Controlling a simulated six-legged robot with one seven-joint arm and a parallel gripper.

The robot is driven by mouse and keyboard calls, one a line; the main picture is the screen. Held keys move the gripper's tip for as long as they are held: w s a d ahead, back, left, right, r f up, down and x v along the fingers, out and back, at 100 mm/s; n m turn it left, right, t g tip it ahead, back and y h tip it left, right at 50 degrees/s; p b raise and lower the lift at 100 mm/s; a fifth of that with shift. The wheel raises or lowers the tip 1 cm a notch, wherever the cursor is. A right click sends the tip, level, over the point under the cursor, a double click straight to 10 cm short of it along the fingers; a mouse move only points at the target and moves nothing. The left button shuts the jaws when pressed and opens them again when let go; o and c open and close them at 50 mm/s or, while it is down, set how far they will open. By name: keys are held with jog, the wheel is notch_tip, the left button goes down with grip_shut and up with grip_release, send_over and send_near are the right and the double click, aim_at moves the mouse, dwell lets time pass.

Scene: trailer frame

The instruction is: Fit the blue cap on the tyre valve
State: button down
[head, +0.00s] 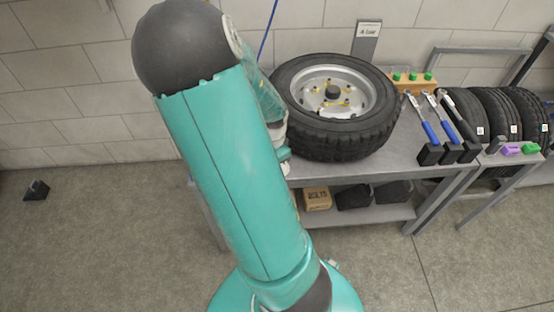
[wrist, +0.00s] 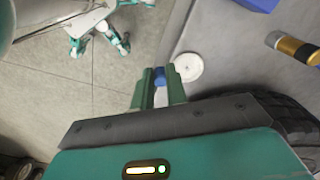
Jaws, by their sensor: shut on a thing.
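In the wrist view, my gripper (wrist: 160,79) is shut on the small blue cap (wrist: 159,75), which shows between its two green fingers. In the head view the gripper and cap are hidden behind my arm. The tyre (head: 338,140) lies flat on the bench, with its silver rim (head: 362,92) facing up. Its dark tread also shows at the right of the wrist view (wrist: 296,116). A brass and dark cylinder (wrist: 292,47) stands apart from the cap, at the right of the wrist view. I cannot tell whether it is the valve.
A white disc (wrist: 188,67) lies beyond the fingertips. Blue-handled tools (head: 428,130) stand right of the tyre, near a wooden rack with green pieces (head: 412,77). A box (head: 316,199) sits on the lower shelf. More tyres (head: 500,110) are at far right. The floor at left is mostly clear.

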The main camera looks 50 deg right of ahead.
jog(key=s+a+r, duration=0.2)
jog(key=a+r, duration=0.1)
jog(key=a, duration=0.3)
jog(key=w+d+r+m, duration=0.1)
jog(key=d+r+m, duration=0.15)
jog(key=d, duration=0.85)
jog(key=w+d+r+m, duration=0.2)
jog(key=d+r, duration=0.1)
jog(key=d, duration=0.9)
jog(key=w+d+r+m, duration=0.1)
jog(key=d+r+m, duration=0.15)
jog(key=d, duration=0.85)
jog(key=shift+n, duration=0.5)
jog(key=shift+s+d+f, duration=0.1)
jog(key=shift+d+f, duration=0.05)
jog(key=shift+f, duration=0.9)
jog(key=shift+s+d+f, duration=0.1)
jog(key=shift+f, duration=0.95)
jog(key=shift+f, duration=0.1)
jog(key=shift+f, duration=1.5)
